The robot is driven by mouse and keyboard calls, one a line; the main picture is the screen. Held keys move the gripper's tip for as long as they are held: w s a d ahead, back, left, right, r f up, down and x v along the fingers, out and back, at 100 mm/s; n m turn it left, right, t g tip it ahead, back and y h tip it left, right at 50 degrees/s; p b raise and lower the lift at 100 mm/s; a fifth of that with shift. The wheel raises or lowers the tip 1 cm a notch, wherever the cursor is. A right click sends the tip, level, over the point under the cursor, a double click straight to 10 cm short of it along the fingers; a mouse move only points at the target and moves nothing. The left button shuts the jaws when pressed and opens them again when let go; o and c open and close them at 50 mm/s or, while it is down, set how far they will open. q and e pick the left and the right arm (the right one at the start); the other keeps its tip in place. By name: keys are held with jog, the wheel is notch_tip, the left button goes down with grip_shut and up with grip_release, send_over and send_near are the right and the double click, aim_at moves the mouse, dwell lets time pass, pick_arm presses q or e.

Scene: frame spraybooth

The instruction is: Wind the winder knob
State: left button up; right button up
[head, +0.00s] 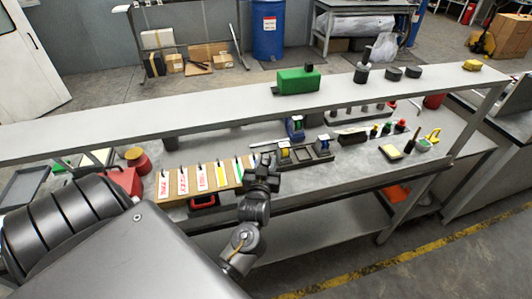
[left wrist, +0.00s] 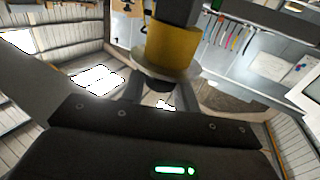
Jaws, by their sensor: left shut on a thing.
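My left gripper (head: 264,172) is over the front edge of the bench, beside a yellow piece (head: 284,155) that sits at the left end of a dark tray. In the left wrist view the fingers of my left gripper (left wrist: 160,97) are shut on the winder knob, which is mostly hidden between them. A yellow cylindrical body (left wrist: 173,50) with a pale round flange stands right at the fingertips. In the head view the gripper hides the knob. My right gripper is not in view.
A cardboard board with labelled cards (head: 201,180) lies just left of the gripper. The dark tray (head: 318,151) and a blue device (head: 295,127) are close on the right. A raised shelf (head: 215,103) with a green box (head: 298,80) spans above the bench.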

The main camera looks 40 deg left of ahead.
aim_at(266, 165)
pick_arm(q)
jog(key=shift+r, duration=0.15)
jog(key=o, duration=0.9)
jog(key=shift+w+a, duration=0.1)
jog(key=v, duration=0.7)
jog(key=shift+d, duration=0.2)
jog(key=shift+f, duration=0.25)
